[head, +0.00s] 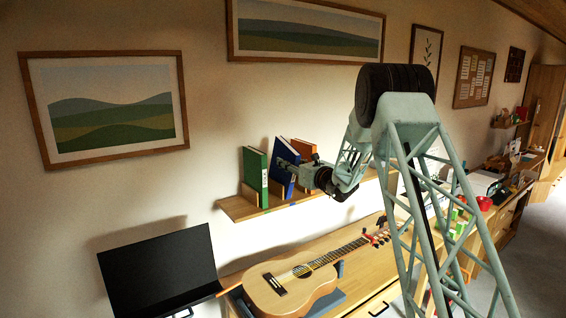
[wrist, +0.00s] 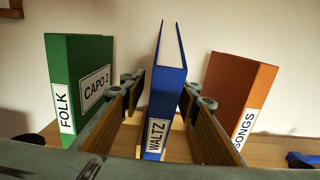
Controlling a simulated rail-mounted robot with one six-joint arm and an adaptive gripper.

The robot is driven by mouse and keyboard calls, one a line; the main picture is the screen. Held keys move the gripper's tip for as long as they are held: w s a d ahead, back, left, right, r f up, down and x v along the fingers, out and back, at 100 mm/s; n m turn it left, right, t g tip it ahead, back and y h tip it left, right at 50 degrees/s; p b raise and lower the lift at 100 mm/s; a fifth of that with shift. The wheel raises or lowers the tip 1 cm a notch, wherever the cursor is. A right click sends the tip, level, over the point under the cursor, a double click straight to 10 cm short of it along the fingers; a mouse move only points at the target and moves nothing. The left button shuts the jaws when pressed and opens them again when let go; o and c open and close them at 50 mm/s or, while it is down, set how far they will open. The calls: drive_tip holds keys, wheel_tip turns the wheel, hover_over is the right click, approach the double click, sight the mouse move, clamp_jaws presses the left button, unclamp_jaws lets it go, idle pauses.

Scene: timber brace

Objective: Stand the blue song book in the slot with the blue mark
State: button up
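The blue song book (wrist: 168,90) has WALTZ on its spine and stands in the middle of the wrist view, its top leaning a little right. In the head view the blue book (head: 284,160) is on the wall shelf between a green and an orange book, visibly tilted. My gripper (wrist: 164,92) is open, with one wood-coloured finger pad on each side of the blue book. Shelf shows between the pads and the spine; contact at the fingertips is unclear. In the head view my gripper (head: 292,168) reaches in from the right.
A green FOLK book (wrist: 80,85) stands left of the blue book and an orange SONGS book (wrist: 238,90) stands right. The shelf (head: 235,208) has wooden dividers.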

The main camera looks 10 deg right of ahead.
sight(296, 165)
drive_tip(key=shift+b+v, duration=0.35)
drive_tip(key=shift+v, duration=2.8)
drive_tip(key=shift+r, duration=0.1)
